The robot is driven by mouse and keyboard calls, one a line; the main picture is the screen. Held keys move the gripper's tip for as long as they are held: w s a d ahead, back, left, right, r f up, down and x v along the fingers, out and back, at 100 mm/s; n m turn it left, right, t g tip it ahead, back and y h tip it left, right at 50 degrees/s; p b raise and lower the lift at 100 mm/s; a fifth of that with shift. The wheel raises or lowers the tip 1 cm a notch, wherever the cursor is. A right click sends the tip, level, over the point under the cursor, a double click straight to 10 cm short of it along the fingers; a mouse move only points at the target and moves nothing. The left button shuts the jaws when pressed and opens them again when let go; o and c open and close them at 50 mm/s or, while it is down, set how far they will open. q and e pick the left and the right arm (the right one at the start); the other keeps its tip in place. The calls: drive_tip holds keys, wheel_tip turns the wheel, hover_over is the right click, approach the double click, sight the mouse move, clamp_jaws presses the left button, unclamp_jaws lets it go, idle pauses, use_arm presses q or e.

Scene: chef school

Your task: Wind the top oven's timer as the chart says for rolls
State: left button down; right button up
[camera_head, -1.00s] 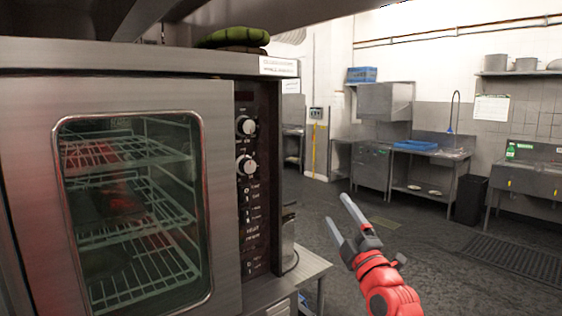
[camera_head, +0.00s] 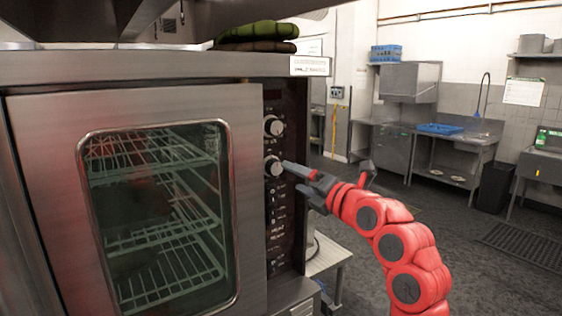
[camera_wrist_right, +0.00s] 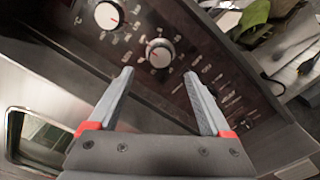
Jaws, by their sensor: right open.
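The top oven (camera_head: 60,110) has a glass door and a dark control panel on its right side. The panel carries an upper knob (camera_head: 273,126) and a lower knob (camera_head: 273,166), both silver with pale dials. My right gripper (camera_head: 285,170) is close in front of the lower knob. In the right wrist view it is open (camera_wrist_right: 158,76), with the lower knob (camera_wrist_right: 159,53) just beyond and between its fingertips, apparently not gripped. The upper knob (camera_wrist_right: 108,15) lies to the upper left there. A small label (camera_head: 311,66) sits at the oven's top right corner, too small to read. My left gripper is not in view.
Green and brown oven mitts (camera_head: 257,38) lie on top of the oven. A small metal table (camera_head: 328,256) stands right of the oven. Sinks and counters (camera_head: 455,155) are along the far wall, with open floor between. A white sheet (camera_head: 524,91) hangs there.

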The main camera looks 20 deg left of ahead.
sight(277, 169)
drive_tip(key=p+x, duration=0.2)
drive_tip(key=x, duration=0.4)
drive_tip(key=shift+r, duration=0.15)
drive_tip(key=shift+w+a+p, duration=0.3)
drive_tip(key=shift+w+a, duration=0.15)
drive_tip(key=shift+a, duration=0.05)
